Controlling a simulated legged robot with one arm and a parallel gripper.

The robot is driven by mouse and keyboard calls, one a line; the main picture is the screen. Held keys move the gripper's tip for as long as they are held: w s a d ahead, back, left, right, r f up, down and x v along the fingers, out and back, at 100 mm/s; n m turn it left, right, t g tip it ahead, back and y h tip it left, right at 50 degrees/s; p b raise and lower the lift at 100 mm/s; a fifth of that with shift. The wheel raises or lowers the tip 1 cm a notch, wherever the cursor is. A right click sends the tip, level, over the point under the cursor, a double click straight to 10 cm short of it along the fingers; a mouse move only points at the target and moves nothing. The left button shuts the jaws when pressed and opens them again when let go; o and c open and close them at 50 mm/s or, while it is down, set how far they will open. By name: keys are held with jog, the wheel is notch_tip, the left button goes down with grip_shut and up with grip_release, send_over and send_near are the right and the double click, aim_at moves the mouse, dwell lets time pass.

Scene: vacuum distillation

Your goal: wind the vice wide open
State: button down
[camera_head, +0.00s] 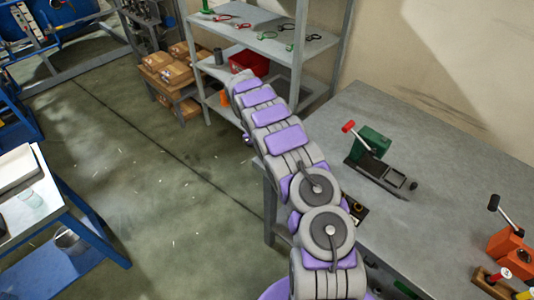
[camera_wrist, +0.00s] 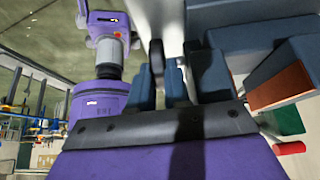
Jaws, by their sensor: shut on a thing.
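The vice (camera_wrist: 250,38) is a blue-grey block body at the right of the wrist view, with a brown face plate (camera_wrist: 278,88) on one of its blocks. A slim grey bar (camera_wrist: 157,52), apparently the vice's handle, stands between the dark blue fingers of my gripper (camera_wrist: 160,82). The gripper is shut on this bar, close beside the vice body. How far the jaws are apart cannot be told. In the head view my arm hides the vice and the gripper.
A green device (camera_head: 373,142) with a red-tipped lever stands on the grey bench (camera_head: 440,165). An orange device (camera_head: 508,247) and a small wooden rack (camera_head: 490,283) are at the lower right. Shelves (camera_head: 262,45) stand behind. The bench between the two devices is clear.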

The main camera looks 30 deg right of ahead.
jog(key=shift+w+f+g+h+p, duration=0.25)
jog(key=shift+g+p, duration=0.55)
jog(key=shift+p, duration=1.25)
jog(key=shift+a+r, duration=0.1)
jog(key=c, duration=1.4)
grip_release()
jog(key=shift+w, duration=0.1)
jog(key=shift+o, duration=0.2)
